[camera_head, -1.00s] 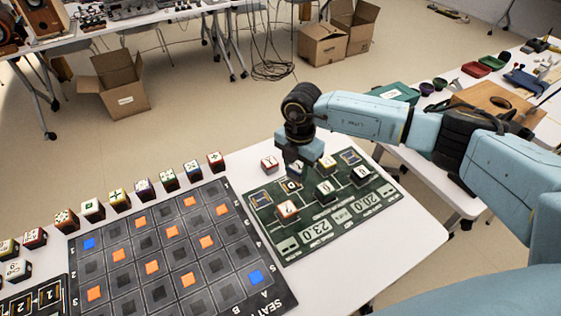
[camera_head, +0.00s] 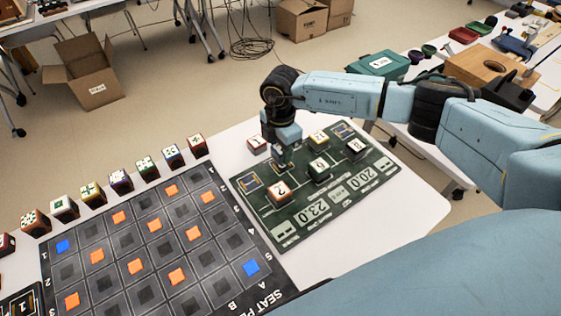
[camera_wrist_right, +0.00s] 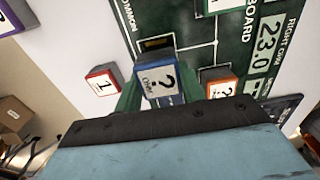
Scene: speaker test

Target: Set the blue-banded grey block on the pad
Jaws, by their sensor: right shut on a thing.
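My right gripper (camera_head: 283,146) is over the left-far part of the dark green board (camera_head: 376,168). It is shut on the blue-banded grey block (camera_wrist_right: 156,80), whose top shows a question mark and small lettering in the right wrist view. In the head view that block (camera_head: 284,157) is partly hidden under the gripper. A yellow-marked dark pad (camera_wrist_right: 156,44) on the board shows just beyond the block in the wrist view. I cannot tell whether the block touches the board. My left gripper is not in view.
An orange-banded block (camera_head: 279,191) and a green-banded block (camera_head: 319,169) stand close by on the board. A red block (camera_head: 257,145) stands beside its far edge. A seating grid (camera_head: 217,287) lies to the left, with a row of cubes behind it.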

